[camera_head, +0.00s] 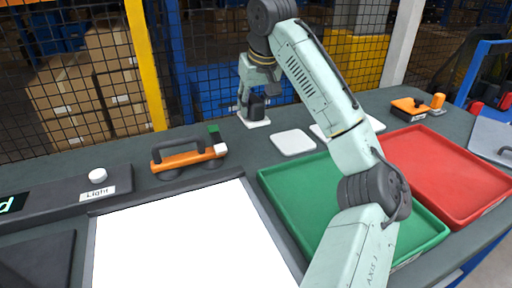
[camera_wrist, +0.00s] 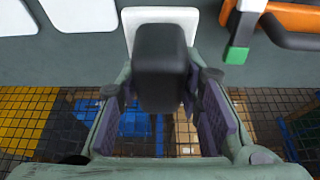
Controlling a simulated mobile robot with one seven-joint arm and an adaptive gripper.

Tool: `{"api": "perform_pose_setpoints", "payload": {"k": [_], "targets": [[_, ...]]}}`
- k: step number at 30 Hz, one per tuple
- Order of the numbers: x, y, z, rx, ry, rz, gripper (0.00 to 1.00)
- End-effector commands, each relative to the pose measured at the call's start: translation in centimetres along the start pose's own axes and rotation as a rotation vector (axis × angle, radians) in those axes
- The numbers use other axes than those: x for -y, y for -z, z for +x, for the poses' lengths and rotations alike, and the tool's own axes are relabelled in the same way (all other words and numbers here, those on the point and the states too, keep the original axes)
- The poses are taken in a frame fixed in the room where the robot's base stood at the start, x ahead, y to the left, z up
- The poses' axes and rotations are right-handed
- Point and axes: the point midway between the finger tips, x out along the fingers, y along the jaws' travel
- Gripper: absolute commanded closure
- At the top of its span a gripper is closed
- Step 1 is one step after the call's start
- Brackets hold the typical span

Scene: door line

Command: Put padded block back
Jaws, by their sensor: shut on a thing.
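The padded block is a dark, rounded block (camera_wrist: 160,62). It sits between the fingers of my gripper (camera_wrist: 160,85) in the wrist view, and the gripper is shut on it. In the head view the block (camera_head: 257,107) is small and partly hidden by my gripper (camera_head: 252,98), at the back of the bench. Directly under it is a white square pad (camera_head: 257,123), which also shows behind the block in the wrist view (camera_wrist: 131,20). The block looks upright and at or just above the pad. I cannot tell whether they touch.
An orange handled tool (camera_head: 187,160) with a green end lies left of the pad. Another white pad (camera_head: 293,142) lies to the right. A green tray (camera_head: 278,182), a red tray (camera_head: 452,171) and a bright light panel (camera_head: 190,240) fill the front. A mesh fence (camera_head: 75,100) stands behind.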

Motion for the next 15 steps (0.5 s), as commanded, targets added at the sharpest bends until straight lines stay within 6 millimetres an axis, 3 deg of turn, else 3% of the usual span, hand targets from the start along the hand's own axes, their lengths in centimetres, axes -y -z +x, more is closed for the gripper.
{"api": "perform_pose_setpoints", "payload": {"k": [9,15], "targets": [[-0.1,-2.0,4.6,0.001,0.0,0.002,0.93],[-0.1,-2.6,6.1,0.001,-0.001,0.002,0.93]]}}
